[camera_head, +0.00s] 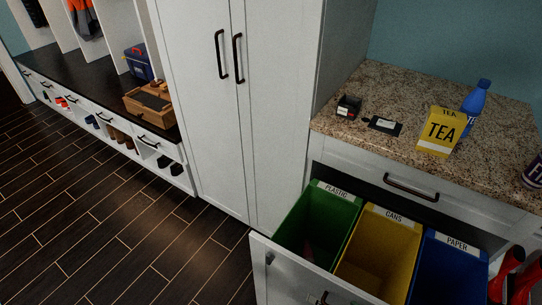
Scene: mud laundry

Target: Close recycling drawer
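The recycling drawer (264,266) is pulled out at the lower right, under the counter drawer. It holds a green PLASTIC bin (345,216), a yellow CANS bin (365,262) and a blue PAPER bin (447,272). The front panel is cut off by the bottom edge of the view. Two red, black-edged prongs at the lower right edge look like the fingers of my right gripper (511,282). They stand apart, right of the PAPER bin, with no object seen between them. My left gripper is not in view.
A tall white cabinet (220,110) and a bench (80,85) stand left. The dark floor is clear at lower left.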

